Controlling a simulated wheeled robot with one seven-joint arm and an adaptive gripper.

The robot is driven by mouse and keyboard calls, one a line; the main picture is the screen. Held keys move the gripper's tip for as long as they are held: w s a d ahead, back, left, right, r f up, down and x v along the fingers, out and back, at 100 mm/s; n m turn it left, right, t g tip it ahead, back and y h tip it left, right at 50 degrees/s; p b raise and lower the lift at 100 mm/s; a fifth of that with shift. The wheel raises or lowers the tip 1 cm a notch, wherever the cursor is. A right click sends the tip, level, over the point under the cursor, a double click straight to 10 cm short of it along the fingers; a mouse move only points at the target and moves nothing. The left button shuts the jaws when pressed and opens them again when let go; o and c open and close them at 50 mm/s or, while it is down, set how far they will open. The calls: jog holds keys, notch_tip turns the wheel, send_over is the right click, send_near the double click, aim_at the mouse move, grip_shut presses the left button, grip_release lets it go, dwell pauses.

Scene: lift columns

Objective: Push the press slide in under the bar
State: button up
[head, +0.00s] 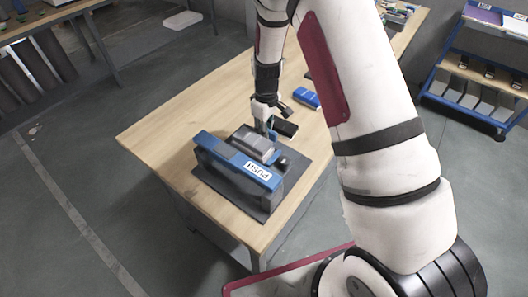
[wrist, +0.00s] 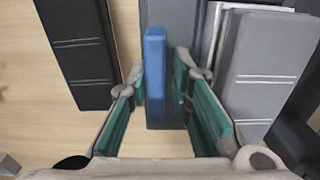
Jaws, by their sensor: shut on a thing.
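The press (head: 238,165) stands on a dark base plate near the table's front corner. Its blue bar (head: 238,158) carries a white "PUSH" label. A grey block with a pale top, which looks like the slide (head: 256,145), sits just behind the bar; how far it reaches under cannot be told. My gripper (head: 267,127) is low behind this block. In the wrist view, my gripper (wrist: 160,88) has its teal pads on both sides of an upright blue piece (wrist: 155,65), shut on it. Whether this piece joins the slide is unclear.
A black block (head: 284,128) lies right of my gripper; a dark lined block (wrist: 78,50) shows at left in the wrist view. A blue object (head: 306,97) lies farther back on the wooden table (head: 180,115). The table's left side is clear. A blue shelf cart stands at right.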

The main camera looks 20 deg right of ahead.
aim_at(242, 138)
jog(key=shift+d+f, duration=0.3)
jog(key=shift+f, duration=0.05)
jog(key=shift+s+a+p, duration=0.6)
jog(key=shift+s+a, duration=0.55)
jog(key=shift+a, duration=0.4)
jog(key=shift+s+a+p, duration=0.6)
jog(key=shift+s+a, duration=0.5)
jog(key=shift+a, duration=0.45)
jog(key=shift+s+a+p, duration=0.6)
jog(key=shift+s+a, duration=0.55)
jog(key=shift+a, duration=0.55)
jog(key=o, duration=0.6)
jog(key=shift+o, duration=0.2)
jog(key=shift+w+r+p, duration=0.15)
jog(key=shift+r+p, duration=0.7)
jog(key=shift+r, duration=2.8)
